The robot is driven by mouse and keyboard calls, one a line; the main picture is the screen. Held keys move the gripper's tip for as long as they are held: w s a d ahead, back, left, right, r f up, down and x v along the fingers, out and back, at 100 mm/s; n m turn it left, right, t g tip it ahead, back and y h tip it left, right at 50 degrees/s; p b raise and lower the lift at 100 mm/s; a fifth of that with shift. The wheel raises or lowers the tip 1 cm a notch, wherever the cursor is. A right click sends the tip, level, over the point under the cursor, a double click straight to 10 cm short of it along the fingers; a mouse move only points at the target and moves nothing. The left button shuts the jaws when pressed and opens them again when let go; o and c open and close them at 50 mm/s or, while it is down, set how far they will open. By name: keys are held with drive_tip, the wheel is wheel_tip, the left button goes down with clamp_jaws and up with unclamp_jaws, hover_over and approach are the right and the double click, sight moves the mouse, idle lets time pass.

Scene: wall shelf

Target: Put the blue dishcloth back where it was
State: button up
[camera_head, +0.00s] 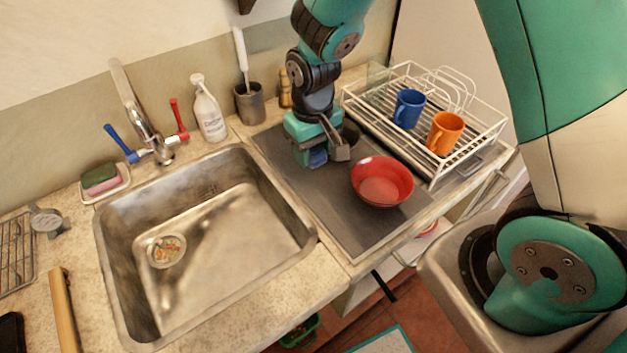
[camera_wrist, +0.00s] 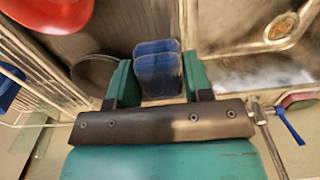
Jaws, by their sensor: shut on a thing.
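The blue dishcloth (camera_head: 317,158) is mostly hidden by my gripper in the head view. In the wrist view the dishcloth (camera_wrist: 158,74) shows as a folded blue bundle between the two fingers. My gripper (camera_head: 322,150) points down over the dark grey drainboard mat (camera_head: 345,225), right of the sink, and is shut on the cloth. The fingers (camera_wrist: 159,80) press on both sides of it. I cannot tell whether the cloth touches the mat.
A red bowl (camera_head: 382,190) stands close to the right of my gripper. A white dish rack (camera_head: 470,150) holds a blue mug (camera_head: 408,108) and an orange mug (camera_head: 444,132). The sink (camera_head: 225,240) is empty at left. A soap bottle (camera_head: 208,112) and utensil pot (camera_head: 250,104) stand behind.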

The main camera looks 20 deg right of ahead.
sight(313, 192)
wheel_tip(313, 192, down, 11)
drive_tip(key=shift+r+p, duration=0.1)
drive_tip(key=shift+p, duration=0.7)
drive_tip(key=shift+f, duration=0.25)
drive_tip(key=o, duration=0.9)
drive_tip(key=shift+r, duration=0.1)
drive_tip(key=shift+c, duration=0.2)
drive_tip(key=shift+r, duration=0.1)
